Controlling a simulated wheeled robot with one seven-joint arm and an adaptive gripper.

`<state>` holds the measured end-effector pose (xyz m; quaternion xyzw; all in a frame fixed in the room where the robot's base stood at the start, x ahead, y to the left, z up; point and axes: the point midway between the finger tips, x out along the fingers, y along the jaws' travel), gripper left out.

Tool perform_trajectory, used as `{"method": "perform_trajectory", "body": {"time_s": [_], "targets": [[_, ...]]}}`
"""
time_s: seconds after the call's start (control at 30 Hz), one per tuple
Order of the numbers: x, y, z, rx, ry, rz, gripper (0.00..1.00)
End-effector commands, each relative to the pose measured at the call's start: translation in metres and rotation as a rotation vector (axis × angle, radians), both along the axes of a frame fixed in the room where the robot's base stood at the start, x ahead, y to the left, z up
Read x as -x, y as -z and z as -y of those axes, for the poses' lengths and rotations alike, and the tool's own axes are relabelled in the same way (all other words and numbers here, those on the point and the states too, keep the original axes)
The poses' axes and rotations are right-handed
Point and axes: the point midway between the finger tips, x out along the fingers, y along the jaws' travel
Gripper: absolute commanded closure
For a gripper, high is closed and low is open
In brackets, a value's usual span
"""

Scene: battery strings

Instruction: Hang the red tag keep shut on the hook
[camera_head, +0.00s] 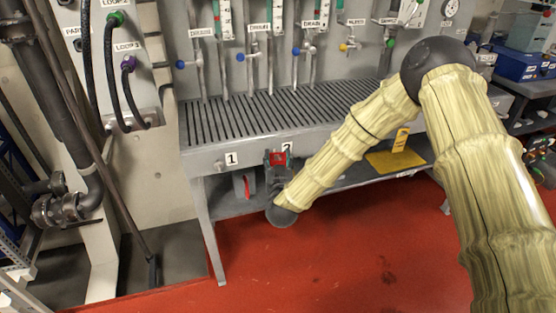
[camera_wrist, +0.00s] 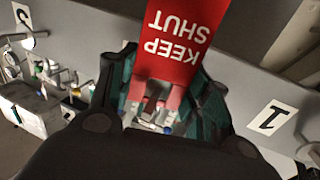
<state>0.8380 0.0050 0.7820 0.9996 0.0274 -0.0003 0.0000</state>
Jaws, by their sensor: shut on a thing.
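The red tag (camera_wrist: 180,38) shows large in the wrist view, its white "KEEP SHUT" lettering upside down. My gripper (camera_wrist: 160,88) is shut on it, with a dark green-black finger on each side of the tag's narrow end. In the head view the tag (camera_head: 279,158) is a small red patch between the fingers of my gripper (camera_head: 277,164), at the bench's front edge between and below labels 1 and 2. The tag's gripped end is partly hidden by the fingers.
The grey slatted bench (camera_head: 260,147) has a number 1 plate (camera_head: 231,159) left of my gripper; this plate (camera_wrist: 271,117) also shows at right in the wrist view. A red item (camera_head: 248,187) shows under the bench. A yellow sign (camera_head: 400,140) stands to the right. The red floor in front is clear.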

Motion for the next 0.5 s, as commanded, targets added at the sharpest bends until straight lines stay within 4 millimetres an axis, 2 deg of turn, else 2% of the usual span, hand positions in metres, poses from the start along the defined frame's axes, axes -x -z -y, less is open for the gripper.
{"method": "perform_trajectory", "body": {"time_s": [0.37,0.4,0.5], "targets": [[0.0000,-0.0003,0.0000,0.000,0.000,0.000,0.68],[0.0000,-0.0003,0.0000,0.000,0.000,0.000,0.46],[0.0000,-0.0003,0.0000,0.000,0.000,0.000,0.28]]}}
